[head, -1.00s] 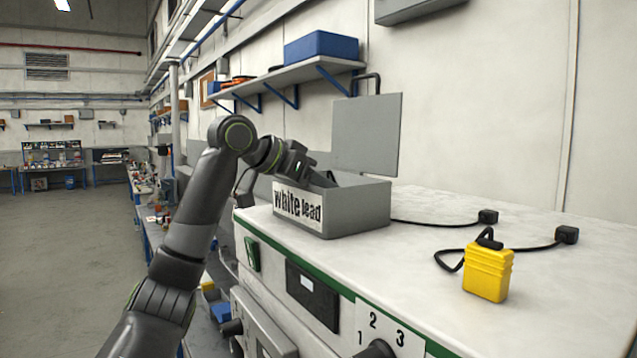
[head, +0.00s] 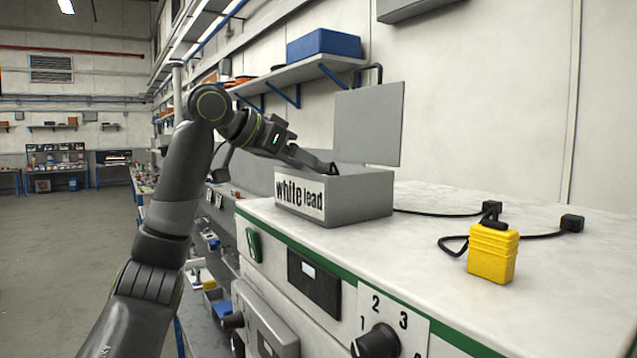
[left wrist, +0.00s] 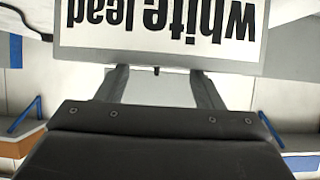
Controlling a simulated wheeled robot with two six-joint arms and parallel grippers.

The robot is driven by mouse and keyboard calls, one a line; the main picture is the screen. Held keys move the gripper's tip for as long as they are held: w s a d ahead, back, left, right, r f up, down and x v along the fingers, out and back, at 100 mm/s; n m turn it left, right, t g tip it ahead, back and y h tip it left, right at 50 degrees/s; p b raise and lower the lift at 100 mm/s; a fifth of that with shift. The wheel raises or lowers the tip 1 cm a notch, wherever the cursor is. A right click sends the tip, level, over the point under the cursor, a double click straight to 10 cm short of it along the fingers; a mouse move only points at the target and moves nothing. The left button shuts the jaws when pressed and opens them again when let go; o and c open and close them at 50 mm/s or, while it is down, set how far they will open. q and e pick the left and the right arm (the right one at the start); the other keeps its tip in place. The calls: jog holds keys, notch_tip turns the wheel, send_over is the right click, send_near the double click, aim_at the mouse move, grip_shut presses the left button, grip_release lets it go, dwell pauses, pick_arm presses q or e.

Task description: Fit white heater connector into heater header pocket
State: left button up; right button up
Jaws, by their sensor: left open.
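A grey box (head: 358,198) labelled "white lead" stands on the bench with its lid (head: 368,125) raised. My left gripper (head: 328,168) is at the box's upper left rim, its fingers pointing towards the opening. Its open fingers also show in the left wrist view (left wrist: 160,80), in front of the upside-down label. I see nothing held between them. The inside of the box is hidden in the head view. I cannot make out a white heater connector or the heater header pocket. My right gripper is not in view.
A yellow block (head: 493,254) stands on the white bench top (head: 425,265), with black cables and two black plugs (head: 491,208) (head: 571,223) behind it. A panel with a black knob (head: 376,342) is on the bench front. A shelf with a blue box (head: 324,44) hangs above.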

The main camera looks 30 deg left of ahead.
pick_arm(q)
jog(key=b+v, duration=0.1)
jog(key=v, duration=0.6)
jog(key=shift+b, duration=0.4)
jog(key=shift+s, duration=0.1)
